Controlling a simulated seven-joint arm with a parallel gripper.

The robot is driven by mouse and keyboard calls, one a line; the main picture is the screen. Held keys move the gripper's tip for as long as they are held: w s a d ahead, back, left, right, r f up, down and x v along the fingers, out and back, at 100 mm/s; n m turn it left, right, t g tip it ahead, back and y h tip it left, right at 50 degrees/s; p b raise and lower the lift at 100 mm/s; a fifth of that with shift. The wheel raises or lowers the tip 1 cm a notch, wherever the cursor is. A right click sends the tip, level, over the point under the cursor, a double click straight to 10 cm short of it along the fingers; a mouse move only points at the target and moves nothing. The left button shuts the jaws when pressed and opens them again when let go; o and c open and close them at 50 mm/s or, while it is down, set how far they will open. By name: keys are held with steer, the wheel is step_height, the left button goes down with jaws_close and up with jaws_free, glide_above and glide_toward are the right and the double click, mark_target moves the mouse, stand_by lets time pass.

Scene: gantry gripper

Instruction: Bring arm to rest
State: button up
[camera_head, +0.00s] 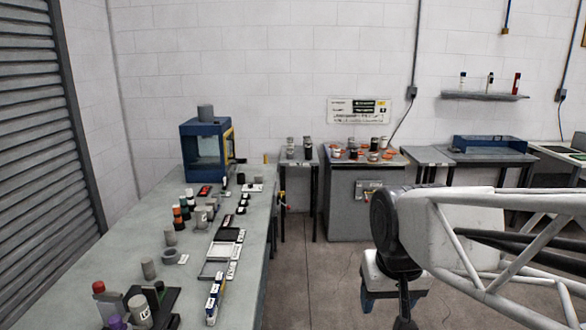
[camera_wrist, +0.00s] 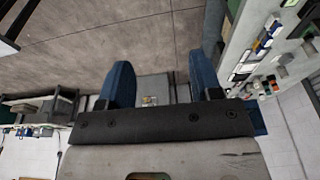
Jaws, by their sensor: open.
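My gripper (camera_head: 393,297) hangs at the right of the head view, over the floor and to the right of the long bench. Its blue fingers show there below a pale body, partly hidden by my own dark arm joint. In the wrist view my gripper (camera_wrist: 161,72) has its two blue fingers wide apart. Nothing is held between them. My white lattice arm reaches in from the right edge of the head view.
The long grey bench (camera_head: 115,248) at left carries many small cans, bottles and trays, and a blue box machine (camera_head: 201,150). A grey cabinet (camera_head: 345,215) with jars stands at the back wall. A blue tray (camera_head: 490,144) sits further right. The floor (camera_head: 312,275) between is clear.

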steer(key=s+d+f, duration=0.2)
steer(key=s+d, duration=0.1)
steer(key=s, duration=0.4)
steer(key=shift+s+f, duration=0.25)
